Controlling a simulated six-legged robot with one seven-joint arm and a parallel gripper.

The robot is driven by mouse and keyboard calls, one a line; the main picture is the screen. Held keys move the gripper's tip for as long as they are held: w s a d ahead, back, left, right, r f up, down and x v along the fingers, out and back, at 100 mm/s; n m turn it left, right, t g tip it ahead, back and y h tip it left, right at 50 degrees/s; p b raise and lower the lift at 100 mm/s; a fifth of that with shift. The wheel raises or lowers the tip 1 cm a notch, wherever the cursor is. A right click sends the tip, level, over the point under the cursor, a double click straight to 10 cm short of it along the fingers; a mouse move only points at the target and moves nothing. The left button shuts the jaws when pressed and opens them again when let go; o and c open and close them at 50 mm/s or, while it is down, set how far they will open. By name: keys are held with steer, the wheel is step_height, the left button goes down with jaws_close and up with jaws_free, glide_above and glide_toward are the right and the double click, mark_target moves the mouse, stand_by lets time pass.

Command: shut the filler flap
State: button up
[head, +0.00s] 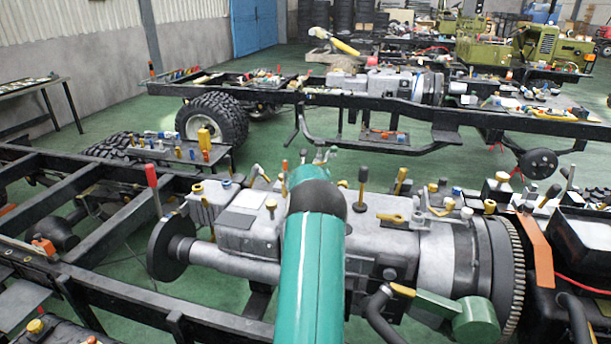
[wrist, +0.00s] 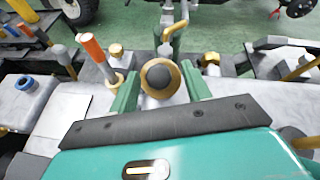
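My gripper (wrist: 162,86) is open in the wrist view, with its two green fingers spread apart. A round brass piece with a dark domed centre (wrist: 159,77) shows between the fingers. I cannot tell whether either finger touches it. A grey metal fitting rises behind it. I cannot tell for sure which part is the filler flap, or how far open it stands. In the head view my green arm reaches over the grey gearbox (head: 378,236) and hides most of my gripper and what lies before it.
An orange-handled lever (wrist: 94,48) and a brass knob (wrist: 117,50) stand close left of my gripper. Another brass fitting (wrist: 211,61) is to its right. A red-handled lever (head: 152,176) and a black chassis frame (head: 100,290) lie left.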

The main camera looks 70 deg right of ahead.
steer(key=v, duration=1.3)
steer(key=shift+a+r, duration=0.25)
steer(key=shift+a, duration=0.1)
